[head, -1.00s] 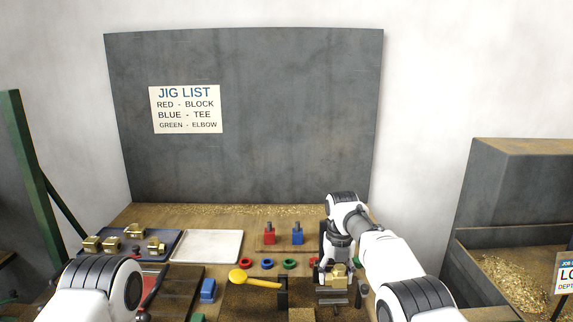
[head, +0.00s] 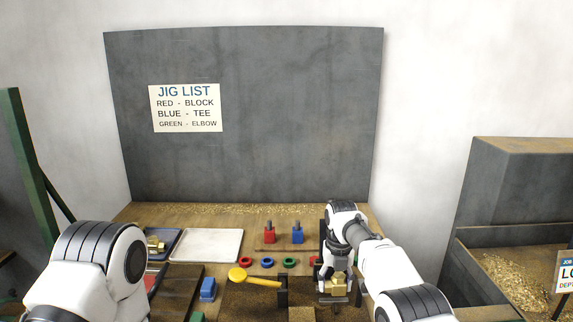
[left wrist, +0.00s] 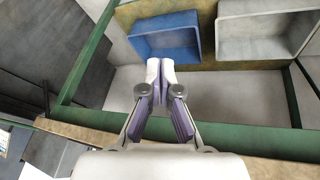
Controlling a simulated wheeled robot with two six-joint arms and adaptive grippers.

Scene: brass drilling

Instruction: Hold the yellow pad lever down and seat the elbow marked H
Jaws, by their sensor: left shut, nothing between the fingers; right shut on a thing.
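The yellow pad lever (head: 238,274) lies at the middle of the bench, its yellow arm running right to a dark upright post. My right gripper (head: 337,287) is shut on a brass fitting (head: 339,285), to the right of the lever. No mark on the fitting can be read, and I cannot tell whether it touches anything below. My left gripper (left wrist: 160,75) shows in the left wrist view, shut and empty.
A dark blue tray (head: 170,240) with brass fittings is partly behind my left arm. A pale tray (head: 206,246) beside it is empty. Red (head: 269,236) and blue (head: 298,236) blocks stand behind several coloured rings. A blue block (head: 208,289) is left of the lever.

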